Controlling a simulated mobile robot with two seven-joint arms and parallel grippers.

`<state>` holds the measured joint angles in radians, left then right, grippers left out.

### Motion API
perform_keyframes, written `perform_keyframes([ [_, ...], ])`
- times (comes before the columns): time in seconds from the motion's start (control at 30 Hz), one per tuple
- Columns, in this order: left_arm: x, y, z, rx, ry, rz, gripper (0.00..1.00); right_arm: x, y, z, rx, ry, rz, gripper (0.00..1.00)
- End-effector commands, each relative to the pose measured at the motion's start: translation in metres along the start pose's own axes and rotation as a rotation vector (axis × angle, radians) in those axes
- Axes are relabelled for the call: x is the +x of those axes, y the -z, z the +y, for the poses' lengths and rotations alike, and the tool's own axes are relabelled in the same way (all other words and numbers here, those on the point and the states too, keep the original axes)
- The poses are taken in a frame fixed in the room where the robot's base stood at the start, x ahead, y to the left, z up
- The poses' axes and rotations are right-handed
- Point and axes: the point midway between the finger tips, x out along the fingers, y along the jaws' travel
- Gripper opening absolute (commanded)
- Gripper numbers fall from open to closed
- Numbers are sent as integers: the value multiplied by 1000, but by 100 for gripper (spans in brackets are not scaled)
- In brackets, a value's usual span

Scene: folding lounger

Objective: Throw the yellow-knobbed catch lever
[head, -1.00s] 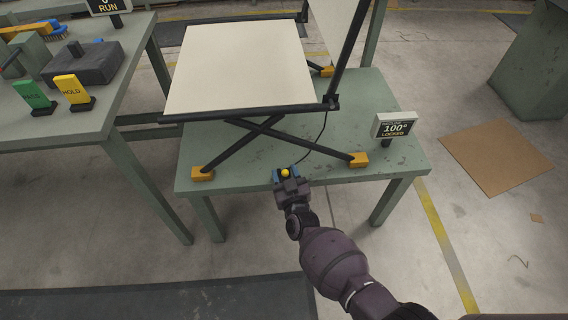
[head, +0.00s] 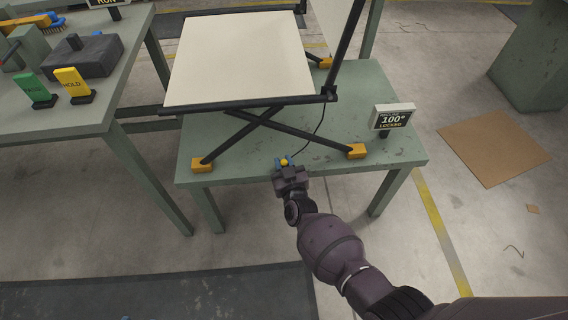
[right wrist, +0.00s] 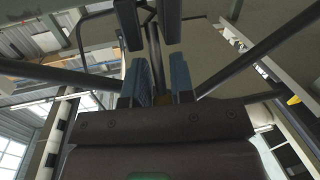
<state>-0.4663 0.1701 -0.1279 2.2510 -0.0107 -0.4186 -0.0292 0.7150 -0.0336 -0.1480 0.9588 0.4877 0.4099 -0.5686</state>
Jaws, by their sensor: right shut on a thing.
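The folding lounger, with its cream seat panel (head: 240,58) and crossed black legs, stands on a green table (head: 375,95). The yellow knob (head: 284,162) of the catch lever shows near the table's front edge, below the crossed legs. My right gripper (head: 283,163) is at the knob, its blue fingertips shut on the lever; the gripper body hides most of the lever. In the right wrist view, the blue fingers (right wrist: 160,80) stand either side of a narrow gap, and the lever is hard to make out. My left gripper is not in view.
A small sign (head: 393,117) reading "100° LOCKED" stands at the table's right. Yellow foot blocks (head: 202,165) hold the lounger's legs. A second table (head: 110,105) at left carries green and yellow tags and a dark block. A thin cable runs behind the knob.

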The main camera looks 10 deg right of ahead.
Motion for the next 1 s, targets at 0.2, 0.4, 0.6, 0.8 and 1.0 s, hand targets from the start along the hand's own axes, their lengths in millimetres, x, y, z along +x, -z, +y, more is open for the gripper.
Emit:
perform_keyframes([
  [0.2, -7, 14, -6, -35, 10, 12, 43, 12, 18, 4, 25, 12, -144, 0],
  [0.4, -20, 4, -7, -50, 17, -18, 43, 16, 14, 6, 47, 23, -269, 0],
  [0.6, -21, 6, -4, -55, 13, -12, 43, 15, 8, 4, 56, 31, -317, 0],
  [0.8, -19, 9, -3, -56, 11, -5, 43, 14, 6, 4, 56, 31, -319, 0],
  [1.0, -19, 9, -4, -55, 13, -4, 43, 14, 6, 4, 56, 31, -319, 41],
])
